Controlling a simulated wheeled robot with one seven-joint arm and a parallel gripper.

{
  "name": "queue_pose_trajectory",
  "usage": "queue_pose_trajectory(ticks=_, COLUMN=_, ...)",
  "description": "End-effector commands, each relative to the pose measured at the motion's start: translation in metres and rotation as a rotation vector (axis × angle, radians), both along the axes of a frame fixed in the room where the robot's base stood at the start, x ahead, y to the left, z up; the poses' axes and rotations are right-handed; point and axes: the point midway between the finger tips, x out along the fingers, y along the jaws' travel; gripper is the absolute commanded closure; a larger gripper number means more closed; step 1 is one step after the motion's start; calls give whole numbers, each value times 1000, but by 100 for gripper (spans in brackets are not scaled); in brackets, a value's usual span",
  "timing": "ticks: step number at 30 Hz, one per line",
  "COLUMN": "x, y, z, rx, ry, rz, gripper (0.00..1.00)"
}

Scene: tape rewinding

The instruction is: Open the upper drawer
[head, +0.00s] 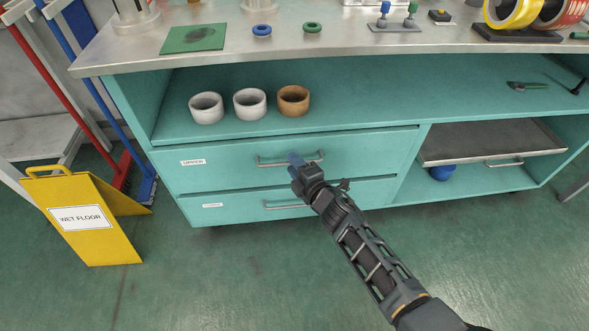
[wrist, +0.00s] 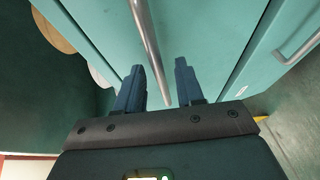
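The upper drawer (head: 222,167) is a teal front labelled "UPPER" in the cabinet and looks closed. Its metal bar handle (head: 270,163) is partly hidden by my gripper (head: 296,159). In the wrist view, my gripper (wrist: 159,66) is open, with two blue fingers apart. The handle (wrist: 150,45) runs between the fingers in that picture. A gap shows on both sides of the bar, and I cannot tell how deep it sits between them.
The lower drawer (head: 235,208) with its own handle (head: 285,206) is just below. Two white rings and a brown ring (head: 293,101) stand on the shelf above. A yellow wet floor sign (head: 90,222) stands at left. The green floor in front is clear.

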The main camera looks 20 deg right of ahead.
Motion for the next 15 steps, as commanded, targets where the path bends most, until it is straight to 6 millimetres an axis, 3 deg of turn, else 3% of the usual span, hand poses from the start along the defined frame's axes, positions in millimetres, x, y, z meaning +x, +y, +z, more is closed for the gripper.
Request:
queue_pose_trajectory(ticks=9, x=2, y=1, z=0, rx=1, ry=0, rz=0, gripper=64)
queue_pose_trajectory(ticks=15, x=2, y=0, z=0, rx=1, ry=0, rz=0, gripper=83)
